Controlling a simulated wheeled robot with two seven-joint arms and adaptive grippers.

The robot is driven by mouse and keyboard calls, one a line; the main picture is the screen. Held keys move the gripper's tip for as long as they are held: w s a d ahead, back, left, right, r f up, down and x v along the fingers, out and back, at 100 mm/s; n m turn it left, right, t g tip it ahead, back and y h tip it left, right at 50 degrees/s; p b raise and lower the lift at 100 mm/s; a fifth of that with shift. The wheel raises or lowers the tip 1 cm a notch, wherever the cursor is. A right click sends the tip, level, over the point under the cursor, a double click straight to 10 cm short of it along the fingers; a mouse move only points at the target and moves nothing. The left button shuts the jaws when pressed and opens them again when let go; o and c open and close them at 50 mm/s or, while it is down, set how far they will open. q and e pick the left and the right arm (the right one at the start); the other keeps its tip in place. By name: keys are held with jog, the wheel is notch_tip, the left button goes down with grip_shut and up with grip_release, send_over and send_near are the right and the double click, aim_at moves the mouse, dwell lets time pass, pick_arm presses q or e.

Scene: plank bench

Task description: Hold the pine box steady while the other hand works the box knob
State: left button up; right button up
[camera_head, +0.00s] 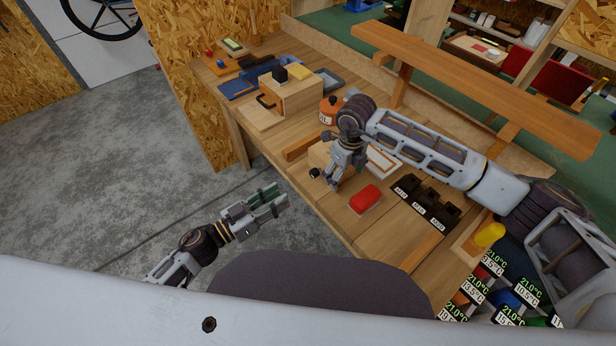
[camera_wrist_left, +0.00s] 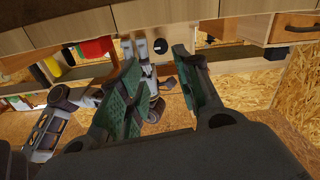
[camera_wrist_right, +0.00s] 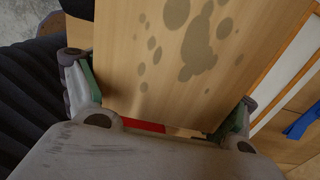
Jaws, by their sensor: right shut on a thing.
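The pine box (camera_head: 318,154) sits near the bench's front edge in the head view, partly hidden by my right gripper (camera_head: 345,168). Its black knob (camera_head: 314,173) faces the front edge. In the right wrist view the box's pale wood face (camera_wrist_right: 165,60), with dark blotches, fills the space between the fingers of my right gripper, which is shut on it. My left gripper (camera_head: 270,199) is open and empty, in the air off the bench front, apart from the box. In the left wrist view the round black knob (camera_wrist_left: 161,46) shows beyond the open fingers (camera_wrist_left: 165,85).
A red block (camera_head: 365,197) and black labelled holders (camera_head: 427,207) lie to the right of the box. An orange pot (camera_head: 330,108) and a wooden drawer unit (camera_head: 290,97) stand farther back. A yellow cylinder (camera_head: 490,235) stands at right. The floor side before the bench is clear.

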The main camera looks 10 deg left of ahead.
aim_at(312, 176)
pick_arm(q)
jog(key=shift+x, duration=5.7)
jog(key=shift+f, duration=0.1)
jog(key=shift+c, duration=0.4)
grip_shut()
